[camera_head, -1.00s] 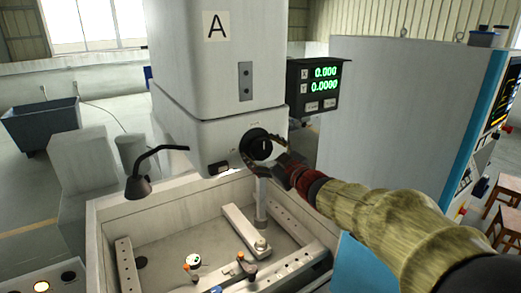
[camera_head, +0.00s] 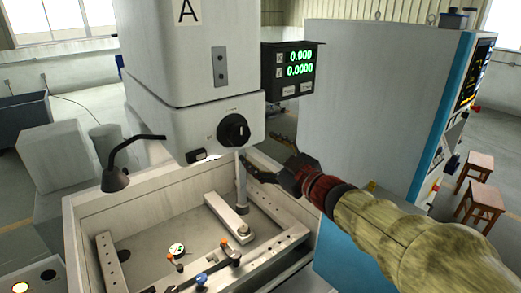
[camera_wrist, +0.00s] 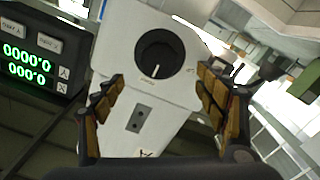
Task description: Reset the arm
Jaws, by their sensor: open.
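My gripper (camera_head: 262,157) is in front of the machine head, to the right of and below its black dial (camera_head: 233,131). In the wrist view my gripper (camera_wrist: 160,95) has its two fingers spread wide with nothing between them. The dial also shows in the wrist view (camera_wrist: 160,57), beyond the fingertips and apart from them. My arm reaches in from the lower right, its forearm in a mottled yellow-green sleeve.
The machine head (camera_head: 180,50) hangs over an open work tank (camera_head: 85,205) with rails and clamps inside. A readout box (camera_head: 292,70) juts out right of the head. A black lamp (camera_head: 115,180) stands at left. A large grey cabinet (camera_head: 365,100) is behind my arm. Wooden stools (camera_head: 482,203) stand far right.

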